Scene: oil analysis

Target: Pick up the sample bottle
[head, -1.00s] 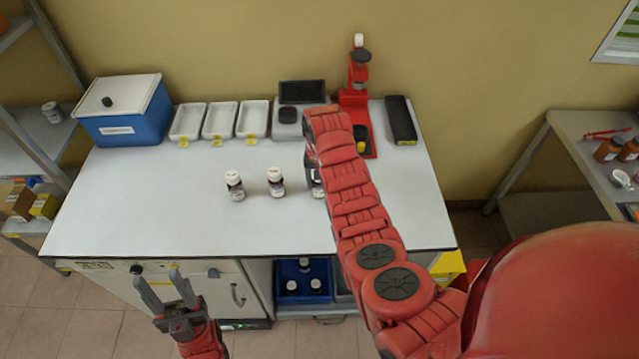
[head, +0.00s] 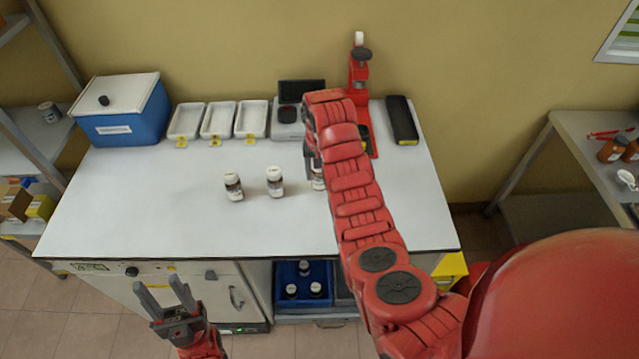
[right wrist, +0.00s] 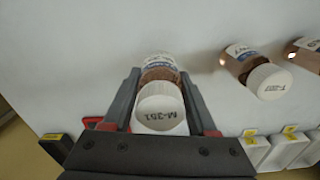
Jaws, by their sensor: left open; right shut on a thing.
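Three small sample bottles with white caps and dark contents stand in a row on the white worktop: a left bottle (head: 233,187), a middle bottle (head: 275,181) and a right bottle (head: 317,178), partly hidden by my right arm. In the right wrist view, the bottle with the cap marked M-351 (right wrist: 160,105) is between the fingers of my right gripper (right wrist: 158,95), which is shut on it. I cannot tell whether it is clear of the worktop. My left gripper (head: 158,284) is open and empty, in front of the worktop's front edge.
A blue box (head: 122,110), white trays (head: 218,121), a small scale (head: 288,131) and a red device (head: 359,80) stand along the back of the worktop (head: 170,215). A blue crate (head: 302,293) holding bottles sits below. The left front worktop is clear.

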